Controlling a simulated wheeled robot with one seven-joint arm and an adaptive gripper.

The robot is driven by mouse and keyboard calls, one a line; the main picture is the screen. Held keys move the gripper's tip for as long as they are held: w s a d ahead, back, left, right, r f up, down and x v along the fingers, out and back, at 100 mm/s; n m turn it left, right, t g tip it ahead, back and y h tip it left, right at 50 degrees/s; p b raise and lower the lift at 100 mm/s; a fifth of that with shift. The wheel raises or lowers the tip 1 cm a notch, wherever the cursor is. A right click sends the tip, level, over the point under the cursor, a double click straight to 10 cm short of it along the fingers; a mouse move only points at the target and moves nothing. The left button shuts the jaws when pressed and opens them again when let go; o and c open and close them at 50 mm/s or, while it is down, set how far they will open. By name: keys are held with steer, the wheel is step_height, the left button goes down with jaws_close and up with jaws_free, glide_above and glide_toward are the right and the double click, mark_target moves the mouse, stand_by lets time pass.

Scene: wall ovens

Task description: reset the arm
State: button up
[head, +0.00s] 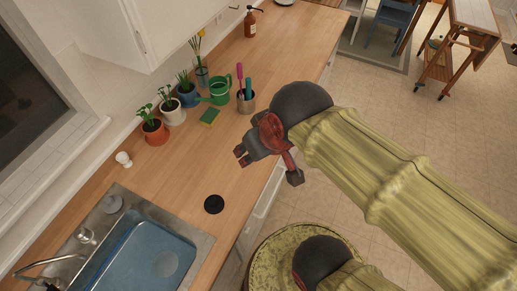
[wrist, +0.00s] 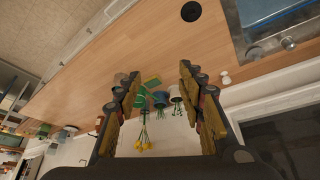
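My gripper (head: 267,167) is in the middle of the head view, over the front part of the wooden counter (head: 185,185). My arm reaches to it from the right side of the picture. In the wrist view my gripper (wrist: 160,84) has its two fingers wide apart, with nothing held between them.
A sink (head: 140,255) lies at the lower left. Potted plants, including an orange pot (head: 155,133), a green watering can (head: 218,92) and a utensil cup (head: 246,103) stand along the wall. A white cabinet (head: 150,30) hangs above.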

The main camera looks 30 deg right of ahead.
steer(key=shift+s+d+r, duration=0.2)
steer(key=shift+s+r, duration=0.1)
steer(key=shift+s, duration=0.2)
step_height(320, 180, down, 13)
steer(key=b, duration=1.3)
